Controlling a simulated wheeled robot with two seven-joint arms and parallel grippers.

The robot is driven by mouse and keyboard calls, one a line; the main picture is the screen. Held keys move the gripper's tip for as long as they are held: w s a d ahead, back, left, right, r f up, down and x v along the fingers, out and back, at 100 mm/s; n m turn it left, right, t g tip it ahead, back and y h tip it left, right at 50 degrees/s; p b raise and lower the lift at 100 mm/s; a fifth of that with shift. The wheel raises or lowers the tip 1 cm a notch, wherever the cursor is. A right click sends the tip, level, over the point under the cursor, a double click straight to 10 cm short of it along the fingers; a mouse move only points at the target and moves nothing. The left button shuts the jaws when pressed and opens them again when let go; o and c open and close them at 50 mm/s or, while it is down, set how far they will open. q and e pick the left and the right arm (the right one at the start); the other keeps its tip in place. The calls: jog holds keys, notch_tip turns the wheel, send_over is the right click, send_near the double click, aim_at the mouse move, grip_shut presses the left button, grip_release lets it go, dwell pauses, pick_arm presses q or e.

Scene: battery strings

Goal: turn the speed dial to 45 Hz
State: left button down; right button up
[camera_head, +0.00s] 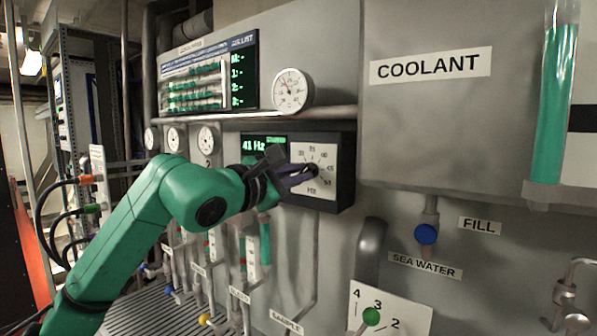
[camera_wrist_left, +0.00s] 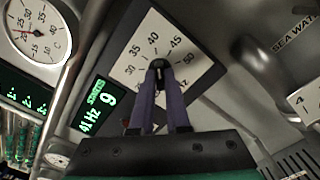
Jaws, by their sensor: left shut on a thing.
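The speed dial panel is a white square plate (camera_head: 325,157) with numbers around a dark knob, set in a dark box on the grey wall. My right gripper is not in view.
A round white gauge (camera_head: 292,90) sits above the dial box, near a pipe and a screen (camera_head: 208,75). The coolant tank (camera_head: 430,110) is to the right.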

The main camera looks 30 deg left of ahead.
pick_arm(q)
jog(key=m+p, duration=0.1)
jog(key=m, duration=0.5)
jog(key=shift+m, duration=0.3)
jog(key=shift+f, duration=0.1)
dwell(0.3)
jog(key=c, duration=0.9)
grip_release()
jog(key=shift+s, duration=0.1)
jog(key=s+a+b, duration=0.2)
jog(key=s+b, duration=0.6)
jog(key=s, duration=0.6)
jog(key=shift+s, duration=0.15)
